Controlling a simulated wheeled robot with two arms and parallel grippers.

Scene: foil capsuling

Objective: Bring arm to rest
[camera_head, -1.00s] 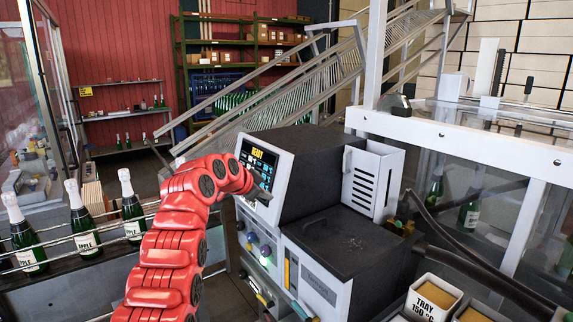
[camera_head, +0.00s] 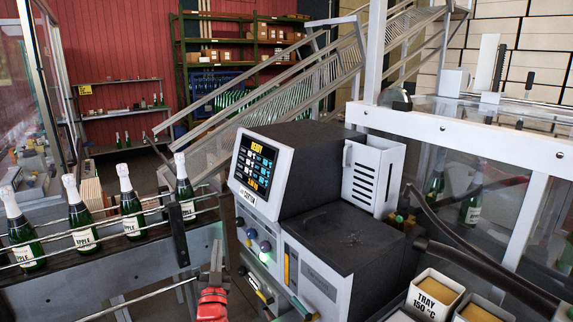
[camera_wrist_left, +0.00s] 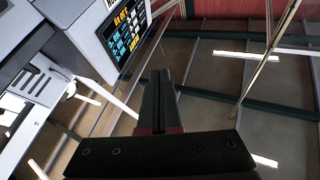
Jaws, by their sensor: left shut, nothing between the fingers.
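My left arm is red and shows only at the bottom of the head view. Its gripper (camera_head: 216,254) points up, in front of the left side of the grey and black machine (camera_head: 321,230). In the left wrist view the two dark fingers (camera_wrist_left: 160,82) are together, with nothing between them. The machine's lit screen (camera_head: 255,166) reads READY and is uncovered in the head view. Part of the screen also shows in the left wrist view (camera_wrist_left: 124,30). My right gripper is not in view.
Several green bottles with white tops (camera_head: 130,203) stand in a row between rails at the left. Knobs and lights (camera_head: 252,240) are on the machine's front, just right of my gripper. An open tray box (camera_head: 434,294) marked 150 °C is at the lower right.

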